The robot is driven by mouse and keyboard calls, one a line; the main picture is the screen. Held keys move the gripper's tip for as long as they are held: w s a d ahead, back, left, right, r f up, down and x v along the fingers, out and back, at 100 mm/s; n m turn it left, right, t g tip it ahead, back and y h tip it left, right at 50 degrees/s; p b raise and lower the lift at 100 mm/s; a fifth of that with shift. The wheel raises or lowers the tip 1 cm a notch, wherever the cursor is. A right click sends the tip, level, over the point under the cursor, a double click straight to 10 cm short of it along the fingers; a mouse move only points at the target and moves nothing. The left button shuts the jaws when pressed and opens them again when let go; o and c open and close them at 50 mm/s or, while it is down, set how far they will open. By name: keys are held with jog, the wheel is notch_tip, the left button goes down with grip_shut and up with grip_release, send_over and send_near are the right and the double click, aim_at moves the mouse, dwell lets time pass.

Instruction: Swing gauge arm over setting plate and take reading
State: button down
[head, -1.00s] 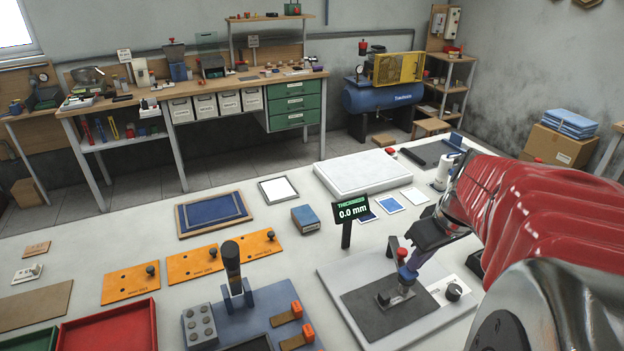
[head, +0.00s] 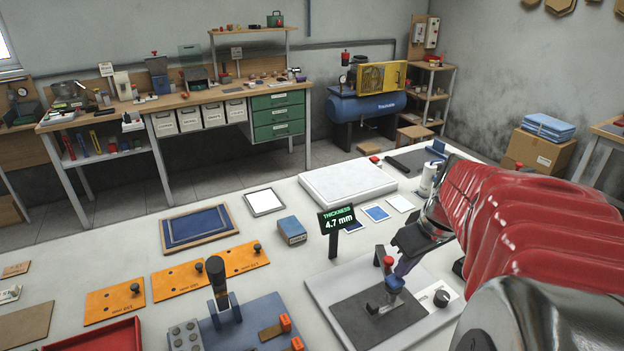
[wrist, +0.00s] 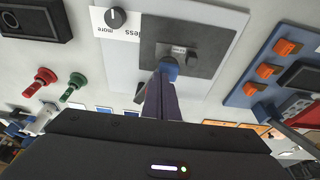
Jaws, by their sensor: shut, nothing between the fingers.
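The thickness gauge stands on a pale base plate (head: 325,290) with a dark grey plate (head: 365,322) on it. A red-topped post (head: 388,262) and a small metal arm with a blue knob (head: 395,283) stand over the dark plate. The display (head: 338,219) reads 4.7 mm. My gripper (head: 399,271) is shut and empty, pointing down, its tips at or very near the blue knob; I cannot tell whether they touch. In the wrist view the shut fingers (wrist: 165,85) reach to the blue knob (wrist: 168,67) and partly hide it.
A dial (head: 441,298) sits at the right of the base. A blue fixture (head: 255,318) with orange-handled parts is to the left, and orange plates (head: 180,281) lie beyond it. A blue block (head: 291,230) and white slab (head: 348,183) lie behind.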

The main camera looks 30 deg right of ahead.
jog(key=w+v, duration=0.1)
jog(key=v, duration=1.1)
jog(key=shift+d+r, duration=0.2)
jog(key=shift+r, duration=0.15)
jog(key=shift+s, duration=0.1)
